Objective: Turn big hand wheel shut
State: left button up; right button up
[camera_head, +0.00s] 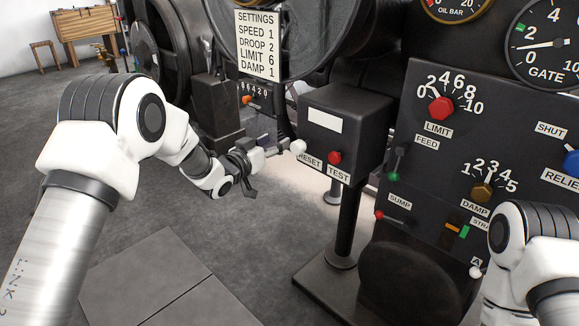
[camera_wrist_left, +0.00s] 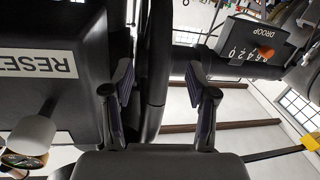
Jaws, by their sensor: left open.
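No hand wheel can be picked out for certain. A large dark wheel (camera_head: 145,50) stands behind my left arm at the left, partly cut off by other machinery. My left gripper (camera_head: 260,168) is open in front of the small black box with the white RESET knob (camera_head: 297,146), to the left of that knob. In the left wrist view the two fingers (camera_wrist_left: 160,88) stand apart, with a dark upright band (camera_wrist_left: 155,50) seen between them. I cannot tell its depth. The RESET knob (camera_wrist_left: 32,133) shows there outside the fingers. My right gripper is out of view.
The black box (camera_head: 345,125) on a post carries a red TEST button (camera_head: 334,157). A control panel (camera_head: 430,150) with knobs and levers stands right, with a blue SHUT/RELIEF knob (camera_head: 571,163) at its edge. A settings card (camera_head: 258,45) hangs behind.

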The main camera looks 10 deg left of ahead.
aim_at(286, 134)
pick_arm(q)
jog(key=b+x, duration=0.3)
jog(key=x, duration=0.4)
jog(key=shift+w+f+b, duration=0.1)
jog(key=shift+f+b, duration=0.05)
jog(key=shift+b, duration=0.25)
jog(key=shift+w+d, duration=0.15)
jog(key=shift+w, duration=0.2)
grip_shut()
jog(key=shift+r, duration=0.25)
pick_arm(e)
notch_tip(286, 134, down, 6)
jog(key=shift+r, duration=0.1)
